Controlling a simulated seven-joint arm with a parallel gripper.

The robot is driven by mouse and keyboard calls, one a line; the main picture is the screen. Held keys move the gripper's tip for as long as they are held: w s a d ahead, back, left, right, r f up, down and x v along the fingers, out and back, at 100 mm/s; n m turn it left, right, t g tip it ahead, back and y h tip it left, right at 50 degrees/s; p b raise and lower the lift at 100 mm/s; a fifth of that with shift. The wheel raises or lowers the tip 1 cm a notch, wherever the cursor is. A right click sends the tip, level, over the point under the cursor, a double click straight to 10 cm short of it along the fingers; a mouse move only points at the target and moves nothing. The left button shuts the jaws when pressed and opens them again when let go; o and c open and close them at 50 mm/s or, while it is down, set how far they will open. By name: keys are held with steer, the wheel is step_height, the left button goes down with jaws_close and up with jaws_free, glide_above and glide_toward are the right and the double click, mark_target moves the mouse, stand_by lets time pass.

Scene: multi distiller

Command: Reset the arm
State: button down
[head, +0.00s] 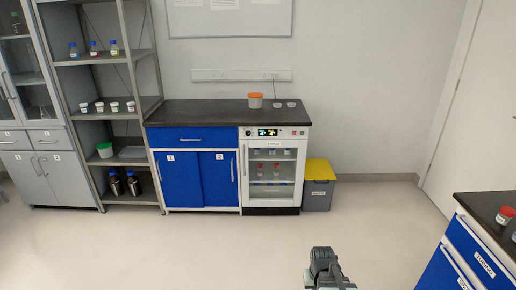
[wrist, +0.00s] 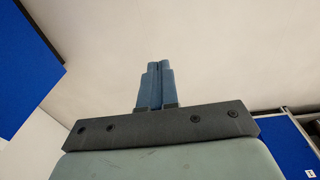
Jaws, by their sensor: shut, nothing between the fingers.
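My gripper shows in the wrist view (wrist: 155,68) with its two blue-grey fingers pressed together and nothing between them. Behind the fingers there is only a plain pale surface. In the head view, part of my arm shows at the bottom centre, over open floor and apart from all the furniture. The fingertips cannot be made out there.
A blue cabinet (head: 180,182) and a white glass-door appliance (head: 273,185) stand under a dark worktop at the back. A grey bin with a yellow lid (head: 318,190) is beside them. A blue drawer unit (head: 470,250) stands at right. The floor between is clear.

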steer(key=s+a+f+g, duration=0.1)
steer(key=s+f+g, duration=0.1)
steer(key=s+f, duration=0.5)
steer(key=s+a+f+g, duration=0.1)
steer(key=s+f+g, duration=0.2)
steer(key=s+f, duration=0.4)
steer(key=s+a+f+g, duration=0.1)
steer(key=s+f, duration=0.6)
steer(key=s, duration=1)
steer(key=shift+s+a+f+g, duration=0.2)
steer(key=shift+s+a+g, duration=0.15)
steer(key=shift+g, duration=0.45)
